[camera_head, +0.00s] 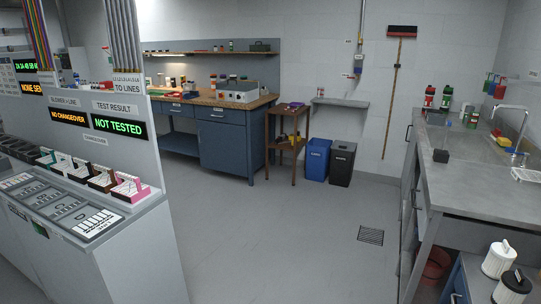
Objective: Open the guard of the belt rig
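I cannot make out a belt rig or its guard in the head view. The nearest equipment is a grey console (135,238) at the left, with a panel (106,108) reading "NO CHANGEOVER" and "NOT TESTED". A blue workbench (226,146) with a wooden top stands at the back, with a grey and white boxed device (238,91) on it; I cannot tell what this device is. Neither of my grippers shows in the view.
A small wooden stand (287,147), a blue bin (317,160) and a black bin (342,163) stand by the back wall. A grey sink counter (470,185) runs along the right. The grey floor between has a drain grate (370,236) and is otherwise clear.

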